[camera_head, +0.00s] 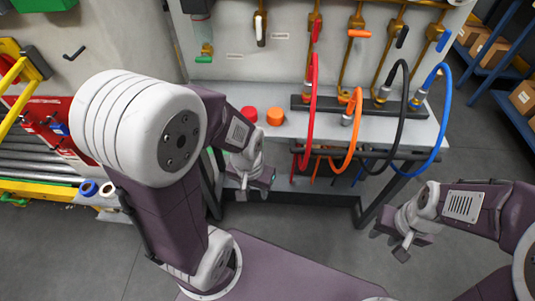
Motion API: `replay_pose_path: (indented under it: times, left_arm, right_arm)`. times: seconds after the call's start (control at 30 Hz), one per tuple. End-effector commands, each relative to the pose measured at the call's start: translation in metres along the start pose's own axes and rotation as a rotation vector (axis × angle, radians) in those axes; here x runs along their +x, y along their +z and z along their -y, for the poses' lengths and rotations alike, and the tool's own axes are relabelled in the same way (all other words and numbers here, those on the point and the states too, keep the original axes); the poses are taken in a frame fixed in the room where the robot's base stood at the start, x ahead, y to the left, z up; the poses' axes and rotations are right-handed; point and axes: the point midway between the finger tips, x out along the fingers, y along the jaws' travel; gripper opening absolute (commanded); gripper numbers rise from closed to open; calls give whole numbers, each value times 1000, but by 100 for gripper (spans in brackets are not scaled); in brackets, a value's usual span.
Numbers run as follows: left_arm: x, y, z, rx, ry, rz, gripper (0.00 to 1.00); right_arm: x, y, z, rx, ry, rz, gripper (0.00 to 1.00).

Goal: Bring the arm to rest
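My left arm comes in large from the left, with a white banded joint and purple links. Its gripper (244,190) hangs just in front of the grey workbench's front edge, below the red and orange caps. My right arm comes in from the right edge. Its gripper (403,250) is above the grey floor, right of my purple base and clear of the bench. Nothing is visibly held by either gripper. Both sets of fingers are small and seen from above, so I cannot tell whether they are open or shut.
The grey workbench (275,128) carries a red cap (249,114), an orange cap (275,116) and red (313,95), orange (352,125), black (402,100) and blue (443,110) hoses. A yellow-framed rack (40,187) stands left. Blue shelves with boxes (490,52) stand right. Floor at lower right is clear.

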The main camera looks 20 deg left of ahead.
Motion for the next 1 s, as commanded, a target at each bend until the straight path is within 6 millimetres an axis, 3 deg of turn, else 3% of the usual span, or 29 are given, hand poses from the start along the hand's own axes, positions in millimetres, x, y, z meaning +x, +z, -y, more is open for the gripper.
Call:
replay_pose_path:
  times: [0.17,0.4,0.47,0.53,1.0]
  left_arm:
    - [-61,-7,-2,1,1,-2,38]
    - [-183,-19,-4,1,1,-3,38]
    - [-201,-21,-4,1,1,-3,38]
    - [-208,-22,-4,1,1,-3,38]
    - [-200,-20,-4,1,1,-2,38]
  right_arm:
    - [-61,-6,1,0,0,0,35]
    - [-183,-19,4,0,0,-1,35]
    - [-201,-21,4,0,0,-1,35]
    - [-208,-22,4,0,0,-1,35]
    - [-199,-20,4,0,0,0,35]
